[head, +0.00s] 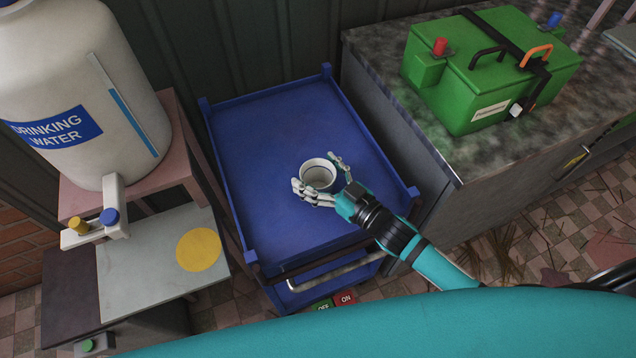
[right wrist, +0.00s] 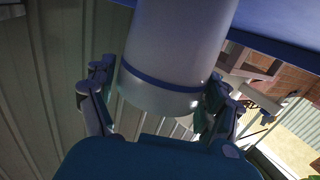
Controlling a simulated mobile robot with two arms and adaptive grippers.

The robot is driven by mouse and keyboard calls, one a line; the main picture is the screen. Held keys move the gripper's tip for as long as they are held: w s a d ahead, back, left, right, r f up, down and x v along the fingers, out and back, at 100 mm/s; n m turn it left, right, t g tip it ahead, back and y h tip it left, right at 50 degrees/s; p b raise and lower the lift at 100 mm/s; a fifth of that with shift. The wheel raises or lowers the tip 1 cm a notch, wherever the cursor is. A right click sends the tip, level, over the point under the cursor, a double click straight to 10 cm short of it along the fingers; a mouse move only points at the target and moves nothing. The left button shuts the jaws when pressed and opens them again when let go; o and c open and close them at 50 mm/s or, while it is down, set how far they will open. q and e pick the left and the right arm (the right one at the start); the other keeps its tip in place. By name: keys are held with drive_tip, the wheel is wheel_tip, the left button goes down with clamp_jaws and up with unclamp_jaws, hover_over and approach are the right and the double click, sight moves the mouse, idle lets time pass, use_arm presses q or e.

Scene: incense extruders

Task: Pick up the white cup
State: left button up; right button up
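The white cup (head: 318,165) stands upright on the blue cart top (head: 265,130), with its round opening facing up. My right gripper (head: 320,178) reaches in from the lower right, with its fingers on either side of the cup. In the right wrist view the cup (right wrist: 180,50) fills the space between the fingers of my right gripper (right wrist: 160,85). A narrow gap shows beside the left finger there; the right finger overlaps the cup's edge, and contact is unclear. The gripper looks open around the cup. My left gripper is not in view.
A drinking water container (head: 85,90) stands on a pink stand at the left. A green box (head: 485,75) sits on the stone counter (head: 400,75) at the right. The cart has raised corners and a front handle (head: 330,272). Its top is otherwise clear.

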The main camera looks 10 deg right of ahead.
drive_tip(key=c, duration=0.9)
drive_tip(key=shift+c, duration=0.3)
drive_tip(key=shift+r, duration=0.1)
